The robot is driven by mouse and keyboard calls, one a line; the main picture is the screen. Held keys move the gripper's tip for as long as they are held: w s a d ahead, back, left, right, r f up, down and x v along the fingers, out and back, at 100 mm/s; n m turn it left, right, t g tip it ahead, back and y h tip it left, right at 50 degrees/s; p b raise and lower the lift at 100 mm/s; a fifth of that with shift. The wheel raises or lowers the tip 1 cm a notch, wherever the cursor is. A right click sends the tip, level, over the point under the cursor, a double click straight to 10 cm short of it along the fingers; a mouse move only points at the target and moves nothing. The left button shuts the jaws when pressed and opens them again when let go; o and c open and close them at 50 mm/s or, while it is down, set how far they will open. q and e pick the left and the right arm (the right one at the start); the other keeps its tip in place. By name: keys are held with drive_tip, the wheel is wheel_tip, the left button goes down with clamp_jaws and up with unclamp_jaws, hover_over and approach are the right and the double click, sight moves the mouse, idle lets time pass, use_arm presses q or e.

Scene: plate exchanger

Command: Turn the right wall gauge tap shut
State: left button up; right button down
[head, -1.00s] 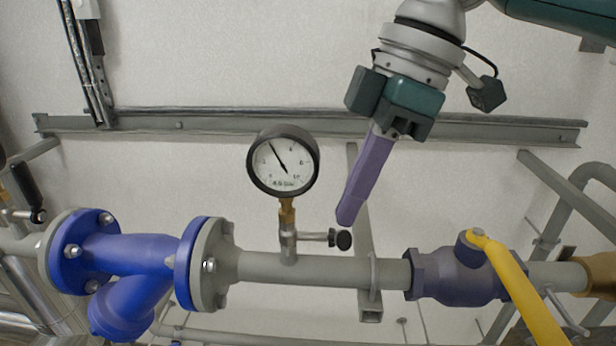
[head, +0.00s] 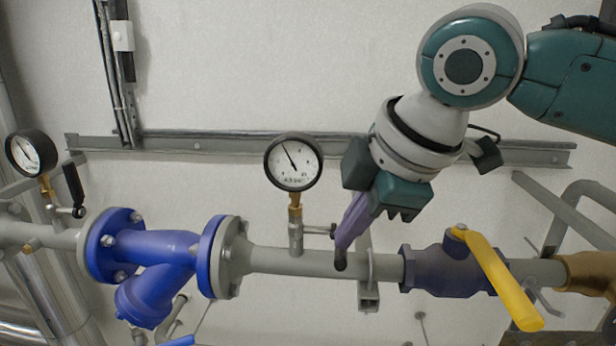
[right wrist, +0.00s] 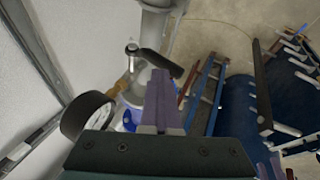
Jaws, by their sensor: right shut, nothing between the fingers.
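The right wall gauge (head: 294,162) is a round white dial with a black rim on a brass stem above the grey pipe. Its tap stem (head: 315,230) sticks out to the right below the dial. The tap's black knob is mostly hidden behind my right gripper (head: 341,262). The gripper's long purple fingers are shut and empty. They slant down across the knob, with their tips just below it in front of the pipe. I cannot tell whether they touch it. The fingers (right wrist: 160,100) also show in the right wrist view. My left gripper is not in view.
Another gauge (head: 32,154) with a black lever (head: 74,185) stands at the left. A blue strainer (head: 155,270) lies left of the tap, and a yellow-handled valve (head: 495,275) to its right. A wall rail (head: 220,146) runs behind. A gauge (right wrist: 88,115) shows in the right wrist view.

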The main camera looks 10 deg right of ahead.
drive_tip(key=shift+s+a+f, duration=0.1)
drive_tip(key=shift+s+f, duration=0.25)
drive_tip(key=shift+f, duration=0.3)
